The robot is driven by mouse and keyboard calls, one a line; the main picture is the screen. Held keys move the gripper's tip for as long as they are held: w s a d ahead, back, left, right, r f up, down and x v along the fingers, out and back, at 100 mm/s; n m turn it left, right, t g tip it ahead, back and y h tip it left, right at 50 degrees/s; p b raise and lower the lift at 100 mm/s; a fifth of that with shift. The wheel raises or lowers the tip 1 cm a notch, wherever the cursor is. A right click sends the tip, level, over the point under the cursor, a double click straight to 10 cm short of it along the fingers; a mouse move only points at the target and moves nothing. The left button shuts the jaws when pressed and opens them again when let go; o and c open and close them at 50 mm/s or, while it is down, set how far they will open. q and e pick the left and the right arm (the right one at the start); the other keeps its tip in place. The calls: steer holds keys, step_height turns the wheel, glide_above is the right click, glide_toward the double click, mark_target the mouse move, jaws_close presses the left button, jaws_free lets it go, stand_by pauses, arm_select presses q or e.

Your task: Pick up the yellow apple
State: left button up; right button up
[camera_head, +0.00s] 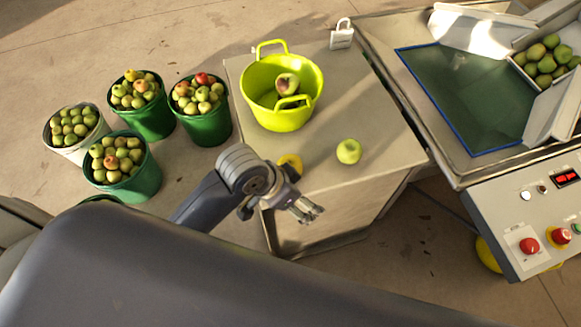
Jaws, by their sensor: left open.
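The yellow apple (291,161) lies on the light table (385,125) near its front left edge, partly hidden behind my left wrist. My left gripper (309,212) is open and empty. Its fingers point down and to the right in the picture, apart from the apple, near the table's front edge. A green apple (349,151) lies on the same table, to the right of the yellow one. My right gripper is not in view.
A yellow-green basket (281,110) holding an apple stands behind on the table. A white padlock-shaped object (341,36) is at the back. Several apple-filled buckets (150,119) stand left. A machine with a green tray (465,95) and control panel (520,220) is right.

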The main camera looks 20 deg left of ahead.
arm_select(q)
steer(key=w+d+r+m+g, duration=0.1)
steer(key=w+d+r+m, duration=0.1)
steer(key=w+r+m, duration=0.15)
step_height(320, 180, up, 4)
steer(key=m+g+y, duration=0.2)
steer(key=m+y, duration=0.1)
glide_above(291, 163)
steer(key=shift+s+a+f+n, duration=0.2)
steer(key=shift+s+a+n, duration=0.1)
steer(key=shift+a, duration=0.15)
steer(key=f, duration=0.5)
steer(key=shift+w+d, duration=0.15)
steer(key=shift+d, duration=0.1)
steer(key=shift+w+f+p, duration=0.15)
steer(key=shift+f+p, duration=0.45)
steer(key=shift+f, duration=2.25)
steer(key=shift+c, duration=0.5)
steer(key=c, duration=1.1)
